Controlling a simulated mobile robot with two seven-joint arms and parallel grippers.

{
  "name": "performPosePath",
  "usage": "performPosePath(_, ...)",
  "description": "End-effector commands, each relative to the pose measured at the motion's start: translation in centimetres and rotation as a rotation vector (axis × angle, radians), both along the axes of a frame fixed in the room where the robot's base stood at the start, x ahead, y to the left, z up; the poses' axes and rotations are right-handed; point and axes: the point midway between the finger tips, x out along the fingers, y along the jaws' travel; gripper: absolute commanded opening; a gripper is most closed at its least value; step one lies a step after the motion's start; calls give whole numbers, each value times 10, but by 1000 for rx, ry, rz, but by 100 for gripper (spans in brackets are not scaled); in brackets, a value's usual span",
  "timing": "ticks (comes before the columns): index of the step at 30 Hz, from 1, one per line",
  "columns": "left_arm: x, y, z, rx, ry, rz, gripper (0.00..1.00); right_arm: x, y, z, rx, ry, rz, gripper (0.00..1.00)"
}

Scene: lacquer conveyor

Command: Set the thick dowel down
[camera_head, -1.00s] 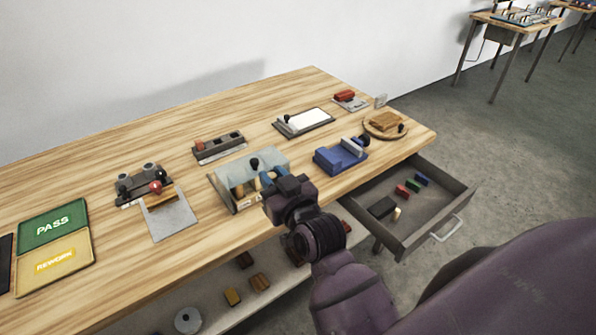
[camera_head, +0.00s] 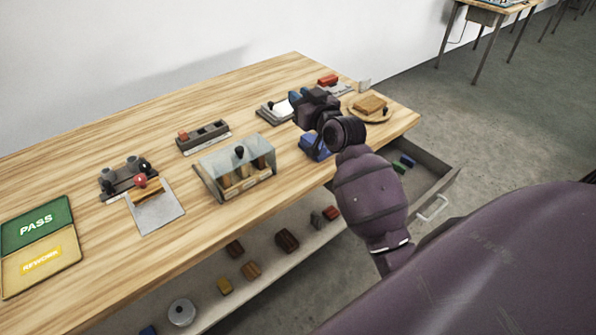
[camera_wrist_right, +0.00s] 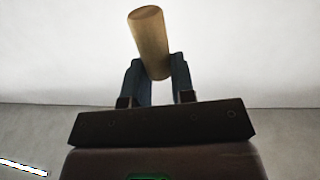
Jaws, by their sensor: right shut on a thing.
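The thick dowel (camera_wrist_right: 149,38), a plain light-wood cylinder, is between the two fingers of my right gripper (camera_wrist_right: 152,80) in the right wrist view. It is slightly tilted, and its far end sticks out past the fingertips. Pale wall lies behind it. In the head view my right gripper (camera_head: 312,104) is over the right part of the table, near the blue block and the white-topped tray. It hides the dowel there. My left gripper is not in view.
A clear-covered rack (camera_head: 207,180) with wooden pieces stands left of my gripper. The blue block (camera_head: 311,147) is partly hidden by my arm. A round wooden board (camera_head: 384,116) is at right. An open drawer (camera_head: 440,183) juts out below. Bare tabletop (camera_head: 110,255) lies at front left.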

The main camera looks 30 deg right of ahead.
Motion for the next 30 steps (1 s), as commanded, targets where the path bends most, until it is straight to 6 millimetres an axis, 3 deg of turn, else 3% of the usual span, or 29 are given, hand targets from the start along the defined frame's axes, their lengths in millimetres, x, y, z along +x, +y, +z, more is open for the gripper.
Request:
performPosePath(8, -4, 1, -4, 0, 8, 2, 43, 0, 0, -11, 0, 1, 0, 2)
performPosePath(24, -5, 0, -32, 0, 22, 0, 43, -1, 0, -126, -1, 5, 0, 2)
performPosePath(30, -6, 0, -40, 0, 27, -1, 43, 0, 0, -153, -1, 2, 1, 2)
